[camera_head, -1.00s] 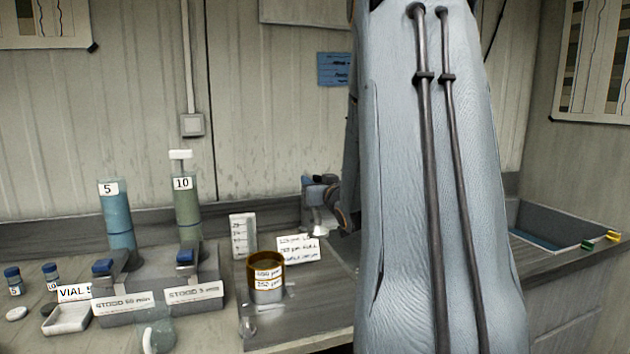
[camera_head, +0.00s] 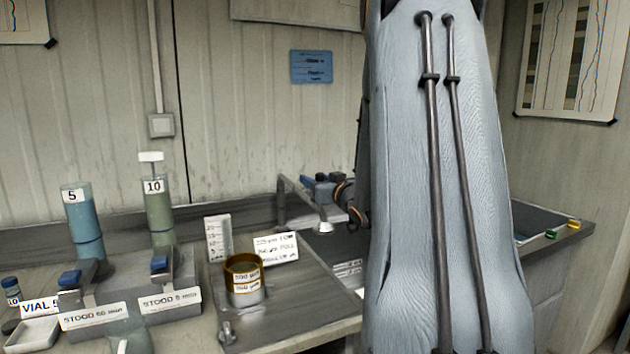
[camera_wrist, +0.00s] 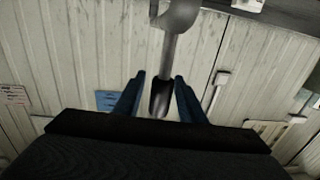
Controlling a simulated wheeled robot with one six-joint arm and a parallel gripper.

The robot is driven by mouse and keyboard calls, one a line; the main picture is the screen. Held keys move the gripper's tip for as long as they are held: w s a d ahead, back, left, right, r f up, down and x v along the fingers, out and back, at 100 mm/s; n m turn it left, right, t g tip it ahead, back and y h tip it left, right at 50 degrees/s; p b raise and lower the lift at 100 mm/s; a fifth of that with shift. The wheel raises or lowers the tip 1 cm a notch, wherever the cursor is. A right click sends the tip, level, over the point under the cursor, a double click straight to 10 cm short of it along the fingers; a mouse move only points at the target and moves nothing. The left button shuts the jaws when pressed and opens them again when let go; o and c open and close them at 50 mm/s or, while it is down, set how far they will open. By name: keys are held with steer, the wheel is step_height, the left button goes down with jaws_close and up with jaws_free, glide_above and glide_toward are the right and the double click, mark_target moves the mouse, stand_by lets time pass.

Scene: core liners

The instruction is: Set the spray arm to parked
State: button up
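The spray arm (camera_head: 303,190) is a thin grey pipe with a pale round head at its right end. It rises behind the board at the middle of the counter and reaches right. My gripper (camera_head: 322,184), with blue fingers, is close by it, partly hidden by my own arm. In the wrist view, my gripper (camera_wrist: 160,86) has its two blue fingers apart. A grey rod with a dark tip (camera_wrist: 161,97) comes down from the top between them, with gaps visible on both sides. I cannot tell if this rod is part of the spray arm.
An amber-rimmed cup (camera_head: 244,280) stands on the board in front of the spray arm, with a white sign (camera_head: 276,248) behind it. Tall cylinders (camera_head: 82,215) and a blue-knobbed stand (camera_head: 130,290) are to the left.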

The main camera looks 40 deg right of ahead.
stand_by(0.3)
steer(key=s, duration=0.2)
steer(key=s+a+b, duration=0.1)
steer(key=s, duration=0.2)
steer(key=s+b, duration=0.1)
steer(key=s, duration=0.1)
steer(key=shift+s+a, duration=0.2)
steer(key=shift+s, duration=0.1)
